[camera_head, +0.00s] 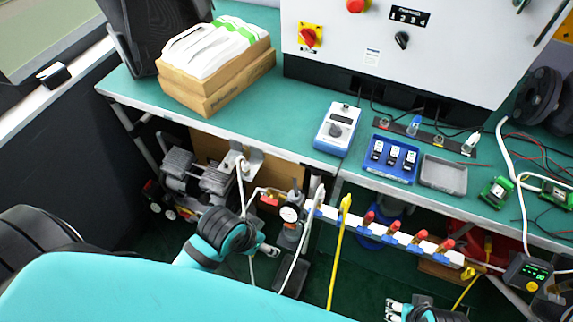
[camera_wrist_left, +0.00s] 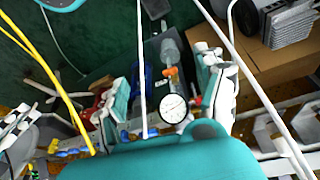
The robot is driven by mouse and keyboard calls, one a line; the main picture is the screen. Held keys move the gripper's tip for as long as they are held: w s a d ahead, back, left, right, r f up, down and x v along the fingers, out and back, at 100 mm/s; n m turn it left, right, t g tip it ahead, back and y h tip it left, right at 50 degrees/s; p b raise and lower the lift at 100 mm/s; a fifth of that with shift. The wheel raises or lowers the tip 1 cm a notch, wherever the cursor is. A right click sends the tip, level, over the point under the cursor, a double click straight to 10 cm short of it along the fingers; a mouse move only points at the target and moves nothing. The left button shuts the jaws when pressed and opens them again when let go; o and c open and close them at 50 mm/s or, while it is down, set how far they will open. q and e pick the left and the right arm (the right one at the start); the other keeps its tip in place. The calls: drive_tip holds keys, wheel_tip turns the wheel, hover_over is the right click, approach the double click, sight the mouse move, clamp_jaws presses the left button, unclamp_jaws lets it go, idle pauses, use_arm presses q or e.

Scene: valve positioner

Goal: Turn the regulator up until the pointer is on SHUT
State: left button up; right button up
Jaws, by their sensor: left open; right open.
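In the head view a round white gauge (camera_head: 289,214) with a dark needle sits on the air piping below the bench edge. It joins a grey fitting I take for the regulator. My left gripper (camera_head: 268,250) is just left of and below it. In the left wrist view the gauge (camera_wrist_left: 173,108) and the grey regulator body (camera_wrist_left: 171,50) with an orange part show between the open fingers of my left gripper (camera_wrist_left: 164,72); contact cannot be told. The pointer and SHUT mark cannot be read. My right gripper (camera_head: 395,309) is at the bottom edge, partly cut off, away from the regulator.
White hoses and a yellow hose (camera_head: 338,250) hang close to the gauge. A manifold with red handles (camera_head: 394,234) lies to its right. The green bench (camera_head: 290,120) overhangs, carrying a blue meter (camera_head: 337,130) and a blue tray (camera_head: 390,158).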

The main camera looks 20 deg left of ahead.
use_arm(q)
drive_tip(key=w+d+r+m+h+p, duration=0.1)
drive_tip(key=w+d+r+m+p, duration=0.2)
drive_tip(key=r, duration=0.8)
use_arm(e)
drive_tip(key=s+f+g+p, duration=0.1)
drive_tip(key=s+f, duration=0.3)
drive_tip(key=f, duration=0.5)
drive_tip(key=s+f+p, duration=0.1)
drive_tip(key=s+f, duration=0.3)
drive_tip(key=f, duration=0.5)
use_arm(q)
wheel_tip(320, 180, up, 10)
drive_tip(key=m+g+y, duration=0.2)
drive_tip(key=m+g, duration=0.2)
drive_tip(key=m, duration=0.2)
hover_over(296, 186)
wheel_tip(296, 186, down, 17)
drive_tip(key=shift+b, duration=0.3)
use_arm(e)
drive_tip(key=s+d+f+g, duration=0.1)
drive_tip(key=s+d+f, duration=0.2)
drive_tip(key=s+f, duration=0.5)
drive_tip(key=s, duration=0.3)
drive_tip(key=shift+s+f, duration=0.3)
drive_tip(key=shift+s, duration=0.05)
